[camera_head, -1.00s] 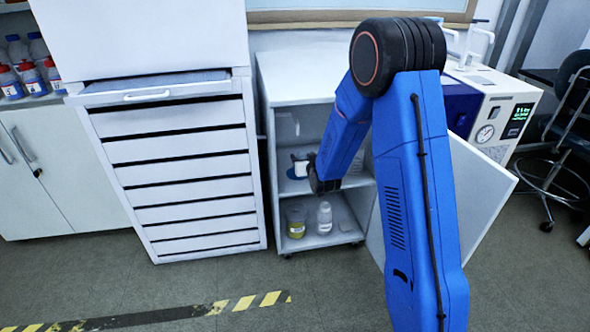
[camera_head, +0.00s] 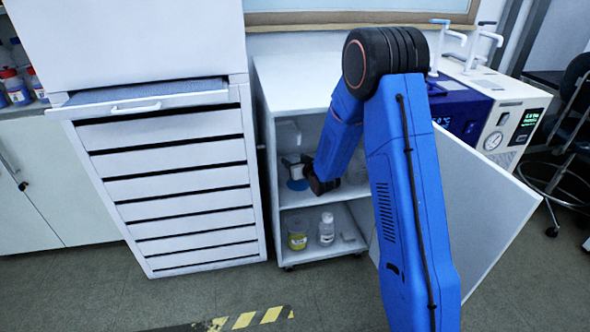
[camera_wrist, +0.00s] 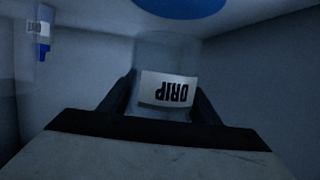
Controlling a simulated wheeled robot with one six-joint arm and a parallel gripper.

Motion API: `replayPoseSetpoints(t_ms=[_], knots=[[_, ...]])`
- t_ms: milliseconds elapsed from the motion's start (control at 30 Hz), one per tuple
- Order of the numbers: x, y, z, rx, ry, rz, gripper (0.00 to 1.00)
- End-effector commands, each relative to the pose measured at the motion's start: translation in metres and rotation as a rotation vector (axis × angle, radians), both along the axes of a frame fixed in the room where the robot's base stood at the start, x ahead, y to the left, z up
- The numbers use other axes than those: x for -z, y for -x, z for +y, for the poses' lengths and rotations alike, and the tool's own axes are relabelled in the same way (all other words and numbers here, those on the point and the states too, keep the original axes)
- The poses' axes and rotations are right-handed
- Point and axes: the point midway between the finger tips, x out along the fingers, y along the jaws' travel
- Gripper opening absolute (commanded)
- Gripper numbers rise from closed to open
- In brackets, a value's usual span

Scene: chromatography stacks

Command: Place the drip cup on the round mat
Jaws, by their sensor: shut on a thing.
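The drip cup (camera_wrist: 167,90) is a clear cup with a white label reading DRIP, upside down in the wrist view. My gripper (camera_wrist: 163,105) is shut on it, one dark finger at each side. The round mat (camera_wrist: 180,6) is a blue disc at the top edge of that view, apart from the cup in the picture. In the head view the mat (camera_head: 297,185) lies on the upper shelf of the open cabinet. A small white piece, likely the cup's label (camera_head: 291,166), shows just above it in the picture. My arm hides part of the gripper there.
The open cabinet (camera_head: 276,205) has side walls and a middle shelf close around my gripper. Its door (camera_head: 468,200) stands open at right. A yellow-filled jar (camera_head: 297,234) and a white bottle (camera_head: 326,230) stand below. A blue-and-white bottle (camera_wrist: 43,35) shows at the wrist view's upper left.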

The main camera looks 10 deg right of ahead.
Motion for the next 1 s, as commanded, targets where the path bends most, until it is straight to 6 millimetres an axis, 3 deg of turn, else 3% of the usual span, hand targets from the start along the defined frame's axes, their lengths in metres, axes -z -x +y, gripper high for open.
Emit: replayPoseSetpoints(t_ms=[300,733,767,800,833,1000], knots=[[0.036,0.0,0.0,0.0,0.0,0.002,0.31],[0.042,0.0,0.0,0.0,0.0,0.0,0.31],[0.042,0.0,0.0,0.0,0.0,-0.001,0.61],[0.041,0.0,0.0,0.0,0.0,-0.001,0.71],[0.041,0.0,0.0,0.0,0.0,-0.001,0.75],[0.041,0.0,0.0,0.0,0.0,0.0,0.75]])
